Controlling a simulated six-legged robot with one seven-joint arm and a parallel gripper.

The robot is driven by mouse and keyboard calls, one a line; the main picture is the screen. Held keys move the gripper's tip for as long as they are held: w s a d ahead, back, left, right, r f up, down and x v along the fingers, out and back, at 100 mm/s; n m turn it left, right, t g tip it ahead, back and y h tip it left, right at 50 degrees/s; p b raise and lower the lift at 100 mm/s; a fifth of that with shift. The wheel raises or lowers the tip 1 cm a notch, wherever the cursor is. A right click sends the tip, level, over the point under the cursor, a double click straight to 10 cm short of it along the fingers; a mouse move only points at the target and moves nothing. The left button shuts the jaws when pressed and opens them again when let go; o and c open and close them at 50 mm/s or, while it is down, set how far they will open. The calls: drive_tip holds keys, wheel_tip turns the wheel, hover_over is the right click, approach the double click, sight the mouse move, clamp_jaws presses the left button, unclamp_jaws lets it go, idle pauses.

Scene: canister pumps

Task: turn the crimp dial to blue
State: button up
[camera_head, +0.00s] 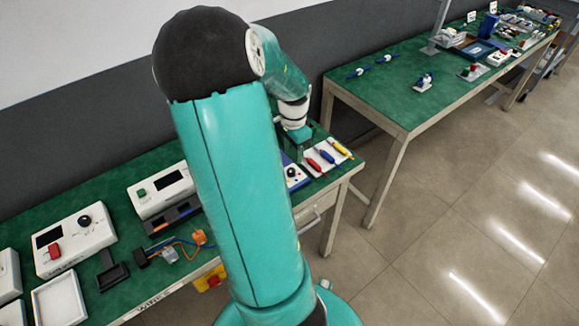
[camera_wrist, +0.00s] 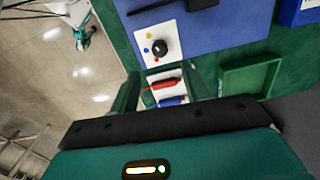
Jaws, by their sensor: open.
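The crimp dial is a round black knob (camera_wrist: 159,48) on a white plate (camera_wrist: 170,35) in the wrist view. A blue, a red and a yellow dot lie along its left side; I cannot tell which one the knob points to. In the head view the plate (camera_head: 297,178) shows partly, beside my arm. My gripper (camera_wrist: 165,80) is open and empty, its two green fingers spread on either side of a tool tray. The dial is apart from the fingers, above them in the wrist view.
A white tray (camera_head: 341,163) with red, blue and yellow-handled tools lies right of the dial plate. A green tray (camera_wrist: 247,82) is right of my fingers. White instrument boxes (camera_head: 75,240) stand on the bench at left. A second green-topped bench (camera_head: 395,100) is across a floor gap.

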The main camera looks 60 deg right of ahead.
sight(291, 169)
wheel_tip(291, 169, down, 8)
drive_tip(key=shift+w+f, duration=0.1)
drive_tip(key=shift+f, duration=0.05)
drive_tip(key=c, duration=1)
drive_tip(key=shift+n, duration=0.3)
drive_tip(key=n, duration=0.5)
drive_tip(key=shift+d, duration=0.1)
drive_tip(key=n, duration=0.6)
drive_tip(key=o, duration=1)
